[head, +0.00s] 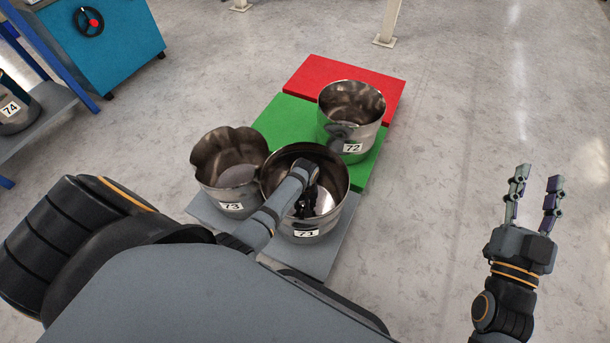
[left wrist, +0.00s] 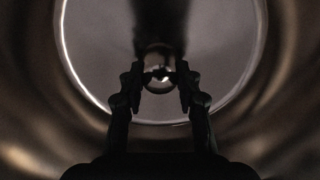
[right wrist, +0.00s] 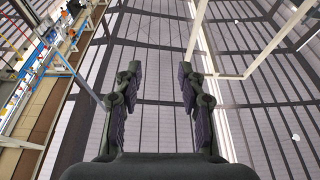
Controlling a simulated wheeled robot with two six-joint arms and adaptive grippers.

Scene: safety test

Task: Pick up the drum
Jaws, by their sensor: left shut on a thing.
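Steel drum 71 (head: 338,200) stands open-topped on the grey platform (head: 325,252). My left arm reaches into it, and my left gripper (head: 305,205) is down inside. In the left wrist view the fingers (left wrist: 160,78) close on a round shiny knob (left wrist: 158,57) over the drum's pale floor (left wrist: 215,60). Drum 73 (head: 215,200), with an uneven rim, stands close beside it on the left. Drum 72 (head: 368,134) stands upright on the green platform (head: 280,118). My right gripper (head: 538,177) is open and empty, held up at the right.
A red platform (head: 315,74) lies behind the green one. Drum 74 (head: 22,118) sits on a shelf (head: 48,110) at the left. A blue cabinet (head: 125,40) with a handwheel stands at the upper left. The floor (head: 450,130) to the right is clear.

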